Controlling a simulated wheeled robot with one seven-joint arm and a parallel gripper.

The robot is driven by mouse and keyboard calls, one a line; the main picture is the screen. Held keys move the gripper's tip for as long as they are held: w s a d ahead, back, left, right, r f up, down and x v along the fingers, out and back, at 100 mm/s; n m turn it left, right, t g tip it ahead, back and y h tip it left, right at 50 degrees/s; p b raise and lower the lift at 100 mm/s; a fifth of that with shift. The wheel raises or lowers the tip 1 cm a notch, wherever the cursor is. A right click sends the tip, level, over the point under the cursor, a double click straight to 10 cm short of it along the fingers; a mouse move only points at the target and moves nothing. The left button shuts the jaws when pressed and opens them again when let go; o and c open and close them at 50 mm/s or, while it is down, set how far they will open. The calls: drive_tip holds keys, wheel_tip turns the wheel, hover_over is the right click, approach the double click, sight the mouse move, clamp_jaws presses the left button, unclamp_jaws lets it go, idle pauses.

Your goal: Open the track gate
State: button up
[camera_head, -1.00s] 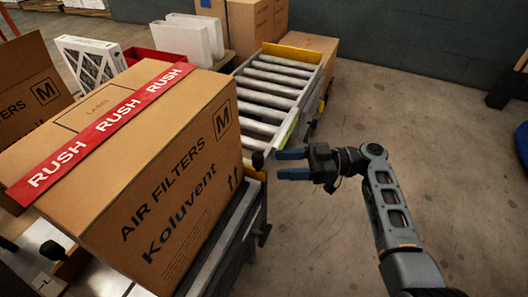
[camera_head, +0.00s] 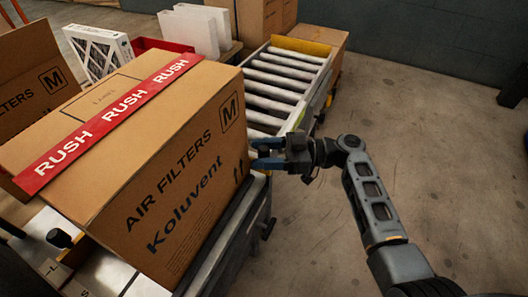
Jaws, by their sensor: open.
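The roller track (camera_head: 273,90) runs away from the big carton, with metal rollers and a yellow plate at its far end. A yellow-green strip (camera_head: 299,119) shows on its right rail close to my gripper; I cannot tell whether it belongs to the gate. My gripper (camera_head: 254,154) is open, with its blue fingers pointing left at the near end of the track, beside the carton's right edge. The fingers appear empty. The dark knob seen there earlier is now hidden or covered by the fingers, and I cannot tell whether they touch it.
A large "AIR FILTERS" carton (camera_head: 170,190) with a red RUSH band (camera_head: 105,122) stands at the near end of the track. Another open carton (camera_head: 35,80), white filters (camera_head: 197,30) and a red bin (camera_head: 160,45) are at the left and back. The floor at right is clear.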

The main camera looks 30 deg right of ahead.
sight(246, 136)
drive_tip(key=shift+c, duration=0.3)
clamp_jaws()
drive_tip(key=shift+r, duration=0.1)
drive_tip(key=shift+m+g+h, duration=0.3)
drive_tip(key=shift+h, duration=0.3)
drive_tip(key=r+p, duration=0.1)
drive_tip(key=r, duration=0.1)
drive_tip(key=r+p, duration=0.1)
drive_tip(key=p, duration=0.1)
drive_tip(key=w+r+p, duration=0.1)
drive_tip(key=r+p, duration=0.1)
drive_tip(key=shift+a+r, duration=0.3)
drive_tip(key=shift+r, duration=0.05)
drive_tip(key=shift+o, duration=0.3)
unclamp_jaws()
drive_tip(key=shift+s+f, duration=0.1)
